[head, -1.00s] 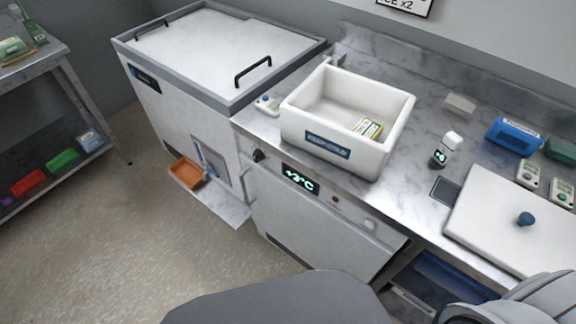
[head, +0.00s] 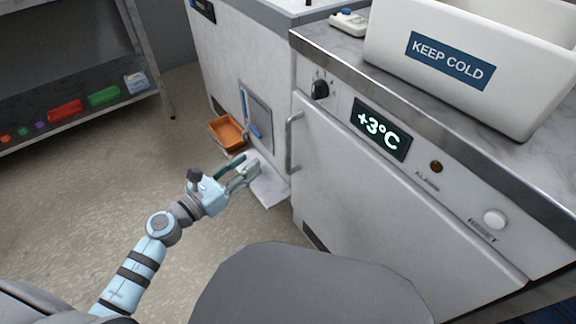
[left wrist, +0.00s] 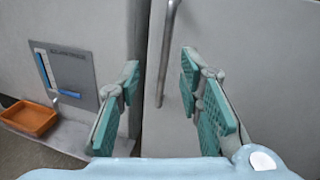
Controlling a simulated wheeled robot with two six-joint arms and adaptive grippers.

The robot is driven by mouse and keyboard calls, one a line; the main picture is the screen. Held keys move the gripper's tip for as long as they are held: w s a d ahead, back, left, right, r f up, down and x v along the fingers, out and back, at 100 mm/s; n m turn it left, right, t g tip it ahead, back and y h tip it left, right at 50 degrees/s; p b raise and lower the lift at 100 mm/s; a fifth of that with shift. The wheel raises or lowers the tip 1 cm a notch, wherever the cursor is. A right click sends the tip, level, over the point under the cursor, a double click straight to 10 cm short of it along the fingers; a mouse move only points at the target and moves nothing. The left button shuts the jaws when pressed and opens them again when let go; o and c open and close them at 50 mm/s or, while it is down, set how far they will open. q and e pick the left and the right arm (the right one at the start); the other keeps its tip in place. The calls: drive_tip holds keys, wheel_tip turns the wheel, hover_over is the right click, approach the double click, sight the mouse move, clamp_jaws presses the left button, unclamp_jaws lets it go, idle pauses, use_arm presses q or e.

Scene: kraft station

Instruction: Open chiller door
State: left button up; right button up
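The chiller door (head: 385,215) is a grey-white panel below a +3°C display (head: 381,129), and it looks shut. Its vertical bar handle (head: 290,143) is at the door's left edge. My left gripper (head: 245,168) is open and empty, to the left of the handle and apart from it in the head view. In the left wrist view the handle (left wrist: 167,50) stands ahead, between the directions of the two teal-padded fingers (left wrist: 158,92). The door (left wrist: 225,60) fills the right of that view. My right gripper is not in view.
A white KEEP COLD bin (head: 480,60) stands on the counter above the door. An orange tray (head: 228,132) sits low beside the neighbouring unit (head: 240,60). A shelf (head: 75,115) with coloured boxes is at the left. The floor before the door is clear.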

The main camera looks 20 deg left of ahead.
use_arm(q)
drive_tip(key=w+d+m, duration=0.1)
drive_tip(key=w+d, duration=0.3)
drive_tip(key=w, duration=0.2)
drive_tip(key=w+d+b, duration=0.1)
drive_tip(key=w+d, duration=0.2)
drive_tip(key=w, duration=0.3)
drive_tip(key=shift+w+d+r+m+h, duration=0.3)
drive_tip(key=shift+d+r+m+h, duration=0.05)
drive_tip(key=shift+r+m+h, duration=0.1)
drive_tip(key=shift+y, duration=0.25)
clamp_jaws()
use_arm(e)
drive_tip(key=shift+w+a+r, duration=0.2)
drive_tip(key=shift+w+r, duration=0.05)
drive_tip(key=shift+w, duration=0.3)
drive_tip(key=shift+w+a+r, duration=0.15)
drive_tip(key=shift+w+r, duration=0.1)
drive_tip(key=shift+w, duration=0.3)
